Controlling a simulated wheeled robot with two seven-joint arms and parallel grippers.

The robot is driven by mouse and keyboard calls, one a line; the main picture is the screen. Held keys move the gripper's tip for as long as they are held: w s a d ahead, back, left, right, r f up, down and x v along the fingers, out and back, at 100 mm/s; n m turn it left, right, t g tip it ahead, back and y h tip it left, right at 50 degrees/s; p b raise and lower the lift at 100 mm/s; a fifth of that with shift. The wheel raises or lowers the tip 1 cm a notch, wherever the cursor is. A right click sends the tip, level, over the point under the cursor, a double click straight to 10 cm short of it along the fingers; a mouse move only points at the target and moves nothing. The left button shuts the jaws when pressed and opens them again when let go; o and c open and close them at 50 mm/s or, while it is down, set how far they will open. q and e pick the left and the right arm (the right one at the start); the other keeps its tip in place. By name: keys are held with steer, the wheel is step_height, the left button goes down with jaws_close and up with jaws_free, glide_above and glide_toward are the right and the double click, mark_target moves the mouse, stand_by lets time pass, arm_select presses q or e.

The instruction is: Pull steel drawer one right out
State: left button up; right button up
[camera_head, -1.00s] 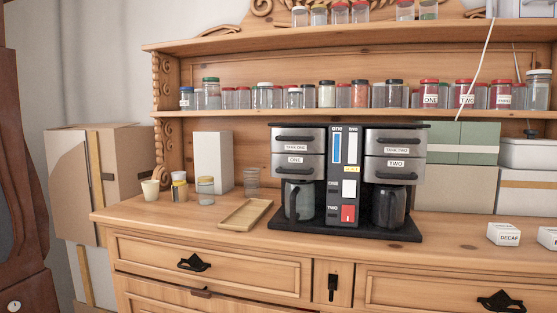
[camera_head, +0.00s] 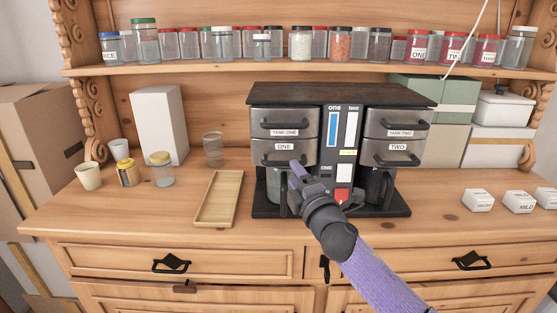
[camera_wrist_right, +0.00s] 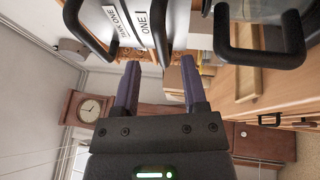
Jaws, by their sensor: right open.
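The coffee machine (camera_head: 343,200) stands on the dresser top. Its steel drawer labelled ONE (camera_head: 268,151) is closed, below the steel TANK ONE drawer (camera_head: 268,119). Each has a black bar handle. My right gripper (camera_head: 298,172) is in front of the left side of the machine, by drawer ONE's handle, and partly covers it. In the right wrist view the right gripper (camera_wrist_right: 160,72) is open and empty; a black handle (camera_wrist_right: 166,32) lines up between its fingertips. I cannot tell whether they touch. My left gripper is not in view.
A glass carafe's black handle (camera_wrist_right: 262,58) is close to the gripper in the wrist view. A wooden tray (camera_head: 203,207), jars and a cup (camera_head: 89,175) stand left of the machine. White boxes (camera_head: 478,200) are at right. The front counter is clear.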

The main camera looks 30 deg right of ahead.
mark_target(288, 166)
steer(key=x, duration=0.5)
steer(key=shift+w+f, duration=0.1)
jaws_close()
stand_by(0.8)
stand_by(0.4)
